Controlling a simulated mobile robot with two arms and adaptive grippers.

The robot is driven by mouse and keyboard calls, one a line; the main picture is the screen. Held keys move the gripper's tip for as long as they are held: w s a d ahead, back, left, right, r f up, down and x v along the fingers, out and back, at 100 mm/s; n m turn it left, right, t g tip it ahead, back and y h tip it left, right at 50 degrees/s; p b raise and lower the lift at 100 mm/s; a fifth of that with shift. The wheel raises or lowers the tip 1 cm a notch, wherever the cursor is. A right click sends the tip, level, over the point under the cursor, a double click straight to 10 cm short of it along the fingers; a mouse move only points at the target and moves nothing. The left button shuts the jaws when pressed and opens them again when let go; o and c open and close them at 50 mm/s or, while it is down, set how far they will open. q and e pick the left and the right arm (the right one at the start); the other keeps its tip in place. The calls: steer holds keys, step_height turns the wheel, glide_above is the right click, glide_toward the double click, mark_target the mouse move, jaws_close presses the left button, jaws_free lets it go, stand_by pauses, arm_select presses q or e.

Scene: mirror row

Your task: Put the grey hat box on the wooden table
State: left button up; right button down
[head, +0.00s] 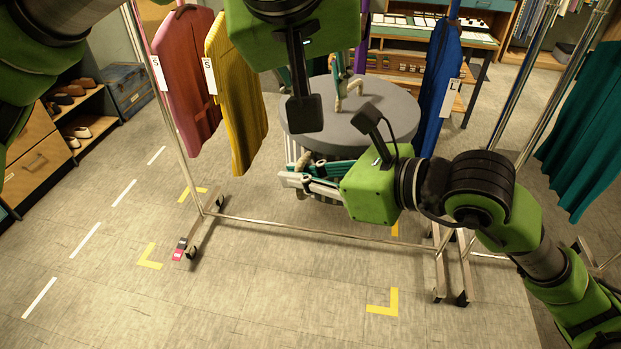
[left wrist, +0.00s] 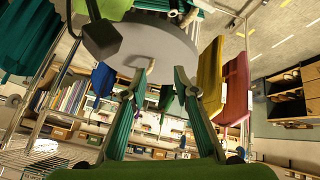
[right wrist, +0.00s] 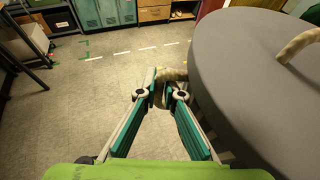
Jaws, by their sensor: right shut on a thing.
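The grey hat box (head: 295,122) is a large round box with a flat lid and a rope handle on top. It is in the middle of the head view, behind the rack's low bar. My right gripper (head: 298,172) is shut on a pale rope loop at the box's near side, clearer in the right wrist view (right wrist: 165,88). My left gripper (left wrist: 162,70) is open, its fingertips apart over the lid. In the head view its own arm partly hides its fingers. Whether it touches the lid handle I cannot tell. I cannot identify the wooden table with certainty.
A clothes rail with pink (head: 185,85), yellow (head: 238,100) and blue (head: 440,75) garments frames the box. Its low bar (head: 320,231) crosses in front. A dark-legged display table (head: 480,42) stands at the back. The marked floor at front is clear.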

steer(key=s+d+f+n+g+h, duration=0.1)
steer(key=d+f+n+g, duration=0.1)
steer(key=f+n+g, duration=0.3)
steer(key=s+d+f+n+g+h, duration=0.1)
steer(key=s+d+f+n+g, duration=0.1)
steer(key=n+g, duration=1)
step_height(320, 180, down, 3)
steer(key=shift+d+r+g, duration=0.15)
steer(key=shift+d+g, duration=0.3)
steer(key=shift+g, duration=0.05)
